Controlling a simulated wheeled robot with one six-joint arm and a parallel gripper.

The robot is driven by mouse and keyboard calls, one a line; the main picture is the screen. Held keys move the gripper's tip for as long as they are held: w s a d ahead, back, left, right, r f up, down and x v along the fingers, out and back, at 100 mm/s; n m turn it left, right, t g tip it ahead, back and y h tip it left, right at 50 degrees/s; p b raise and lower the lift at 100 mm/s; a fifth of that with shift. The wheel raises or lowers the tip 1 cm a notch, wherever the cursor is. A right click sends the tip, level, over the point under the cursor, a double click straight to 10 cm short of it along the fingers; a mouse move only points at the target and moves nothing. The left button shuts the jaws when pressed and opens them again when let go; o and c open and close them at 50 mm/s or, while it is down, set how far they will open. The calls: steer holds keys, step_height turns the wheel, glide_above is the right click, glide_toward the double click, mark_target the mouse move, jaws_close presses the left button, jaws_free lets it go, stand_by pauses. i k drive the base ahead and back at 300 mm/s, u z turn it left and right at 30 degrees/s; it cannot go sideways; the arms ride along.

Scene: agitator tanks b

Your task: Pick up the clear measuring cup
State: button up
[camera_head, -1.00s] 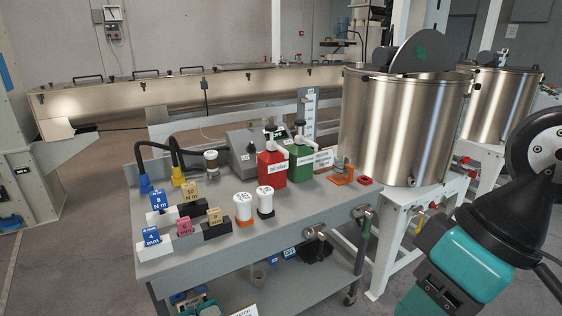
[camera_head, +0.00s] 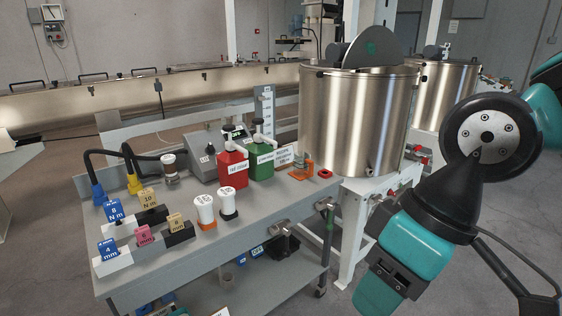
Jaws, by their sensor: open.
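I cannot pick out the clear measuring cup with certainty. A small clear vessel (camera_head: 170,170) with a pale round top stands at the back left of the grey cart top, beside the yellow and black cable plugs. A greyish, cup-like cylinder (camera_head: 227,280) stands on the cart's lower shelf, small and partly shaded. My teal and black arm hangs at the right of the view, in front of the steel tanks and apart from the cart. My gripper's fingers do not show; the arm runs out of the bottom edge.
The cart top (camera_head: 245,215) holds a red bottle (camera_head: 232,168), a green bottle (camera_head: 261,160), two white-capped containers (camera_head: 205,210), labelled blocks (camera_head: 112,211) and an orange holder (camera_head: 301,172). A large steel tank (camera_head: 350,120) stands behind its right end. Floor at lower left is clear.

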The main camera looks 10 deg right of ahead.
mark_target(303, 167)
steer(key=u, duration=0.1)
steer(key=i, duration=1.65)
steer(key=z, duration=0.6)
steer(key=i, duration=0.6)
steer(key=z, duration=0.25)
